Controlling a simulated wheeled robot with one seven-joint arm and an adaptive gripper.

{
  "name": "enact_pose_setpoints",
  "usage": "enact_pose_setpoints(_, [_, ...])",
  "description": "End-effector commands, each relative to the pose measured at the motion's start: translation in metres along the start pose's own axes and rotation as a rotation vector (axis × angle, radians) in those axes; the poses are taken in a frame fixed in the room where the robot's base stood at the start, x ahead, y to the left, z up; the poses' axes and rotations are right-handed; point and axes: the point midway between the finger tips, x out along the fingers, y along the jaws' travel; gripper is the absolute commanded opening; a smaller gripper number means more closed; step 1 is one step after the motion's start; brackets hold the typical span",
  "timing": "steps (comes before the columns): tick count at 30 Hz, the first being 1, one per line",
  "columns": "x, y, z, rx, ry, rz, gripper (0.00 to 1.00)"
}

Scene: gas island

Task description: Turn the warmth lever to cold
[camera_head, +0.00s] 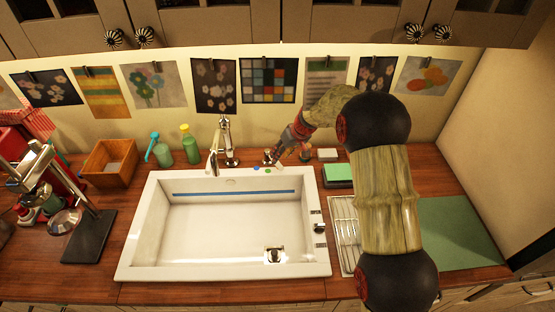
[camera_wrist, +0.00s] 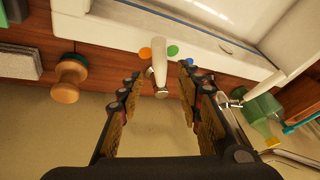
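The warmth lever (camera_wrist: 158,62) is a pale metal handle behind the sink. In the wrist view its upper end lies between an orange dot (camera_wrist: 145,53) and a green dot (camera_wrist: 172,50). A blue dot (camera_wrist: 190,62) is farther right, by a fingertip. My gripper (camera_wrist: 161,74) is open, with one finger on each side of the lever and visible gaps between. In the head view my gripper (camera_head: 279,154) reaches down at the back edge of the sink; the lever (camera_head: 267,157) shows small beside it.
The faucet (camera_head: 220,145) stands left of the lever, with a green bottle (camera_head: 190,144) beyond it. A wooden-knobbed item (camera_wrist: 70,78) and a sponge (camera_head: 328,154) are on the other side. The white sink basin (camera_head: 225,225) is empty.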

Motion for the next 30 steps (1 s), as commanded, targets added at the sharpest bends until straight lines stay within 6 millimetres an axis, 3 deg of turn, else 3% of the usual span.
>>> enact_pose_setpoints(6, [0.033, 0.0, 0.001, 0.0, -0.002, 0.0, 0.35])
enact_pose_setpoints(11, [0.045, 0.0, 0.0, 0.0, -0.001, 0.0, 0.35])
enact_pose_setpoints(20, [0.048, 0.0, 0.0, 0.0, 0.0, 0.0, 0.35])
enact_pose_setpoints(30, [0.048, 0.0, 0.0, 0.0, 0.0, 0.0, 0.17])
